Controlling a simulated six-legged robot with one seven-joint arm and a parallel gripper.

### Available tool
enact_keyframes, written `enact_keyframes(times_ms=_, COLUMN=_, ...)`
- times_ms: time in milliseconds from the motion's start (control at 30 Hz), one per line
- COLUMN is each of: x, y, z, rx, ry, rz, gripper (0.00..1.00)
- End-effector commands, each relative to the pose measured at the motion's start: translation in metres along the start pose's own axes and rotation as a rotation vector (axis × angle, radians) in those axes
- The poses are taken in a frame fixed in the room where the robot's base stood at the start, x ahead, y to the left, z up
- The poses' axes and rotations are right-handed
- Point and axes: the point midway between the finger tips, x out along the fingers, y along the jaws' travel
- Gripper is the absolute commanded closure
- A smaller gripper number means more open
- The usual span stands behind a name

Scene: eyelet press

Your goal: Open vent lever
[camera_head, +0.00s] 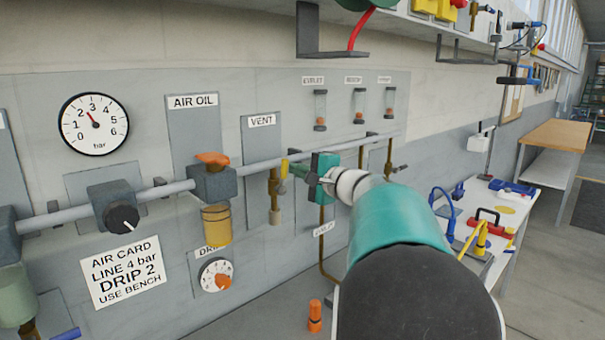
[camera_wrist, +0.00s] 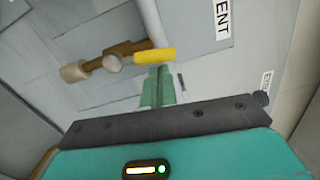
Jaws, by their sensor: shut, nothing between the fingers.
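The vent lever is a short yellow handle (camera_head: 284,168) on a brass valve (camera_head: 274,195), below the VENT label (camera_head: 262,121) on the wall panel. In the wrist view the yellow handle (camera_wrist: 155,55) points right from the brass valve (camera_wrist: 112,58), which ends in a pale cylindrical tip at left. My gripper (camera_head: 293,169) is shut and empty, its green fingers pointing at the lever. In the wrist view the fingertips (camera_wrist: 158,70) lie just below the yellow handle. I cannot tell whether they touch it. My arm hides part of the wall to the right.
A grey pipe (camera_head: 165,192) runs along the wall past the valve. An oil unit with an orange knob (camera_head: 212,158) is to the left, and a pressure gauge (camera_head: 93,124) beyond it. A cluttered white bench (camera_head: 487,215) stands at right. An orange bottle (camera_head: 315,316) is below.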

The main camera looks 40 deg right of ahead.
Motion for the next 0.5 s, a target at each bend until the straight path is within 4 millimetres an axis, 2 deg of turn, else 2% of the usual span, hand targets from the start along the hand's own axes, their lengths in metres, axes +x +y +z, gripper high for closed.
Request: enact_keyframes(times_ms=500, x=0.0008, y=-0.0030, z=0.0096, rx=-0.020, ry=-0.002, rz=0.001, gripper=1.00)
